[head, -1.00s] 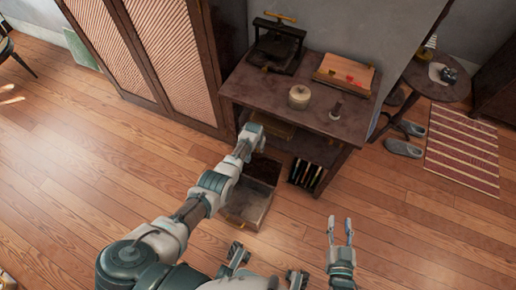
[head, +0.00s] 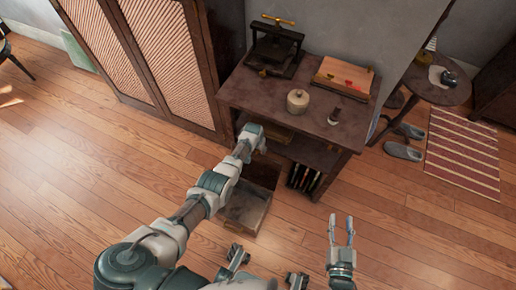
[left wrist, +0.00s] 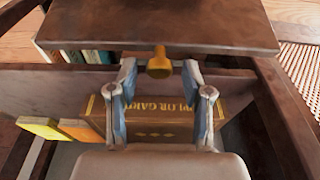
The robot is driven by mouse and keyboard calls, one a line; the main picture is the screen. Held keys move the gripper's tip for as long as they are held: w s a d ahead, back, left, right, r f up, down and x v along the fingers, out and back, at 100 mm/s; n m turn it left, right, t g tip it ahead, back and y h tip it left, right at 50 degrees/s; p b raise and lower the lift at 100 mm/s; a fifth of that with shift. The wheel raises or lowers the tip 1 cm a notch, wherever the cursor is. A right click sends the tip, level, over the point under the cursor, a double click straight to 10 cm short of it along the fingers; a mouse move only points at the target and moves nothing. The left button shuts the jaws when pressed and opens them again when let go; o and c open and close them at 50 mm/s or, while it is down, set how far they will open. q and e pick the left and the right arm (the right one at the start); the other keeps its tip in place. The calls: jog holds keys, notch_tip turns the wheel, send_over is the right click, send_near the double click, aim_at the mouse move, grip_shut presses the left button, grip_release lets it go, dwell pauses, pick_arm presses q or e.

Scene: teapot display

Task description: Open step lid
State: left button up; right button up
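The wooden step box (head: 243,212) stands on the floor in front of the dark table. A dark wooden panel (left wrist: 165,22) with a brass knob (left wrist: 159,64) on its edge fills the top of the left wrist view; it looks like the step's lid. My left gripper (left wrist: 160,72) is open, its fingertips on either side of the knob with small gaps. In the head view my arm and hand (head: 247,140) cover the knob. My right gripper (head: 341,226) is open and empty above the floor.
A box with gold lettering (left wrist: 150,128) and yellow and orange items (left wrist: 60,130) lie below the knob. The table (head: 245,92) carries a press (head: 274,48), a lidded pot (head: 298,101) and a board (head: 343,75). Books (head: 303,178) stand underneath.

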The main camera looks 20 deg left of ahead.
pick_arm(q)
jog(key=shift+r, duration=0.1)
jog(key=v, duration=1.1)
jog(key=shift+r, duration=0.3)
jog(key=shift+s, duration=0.1)
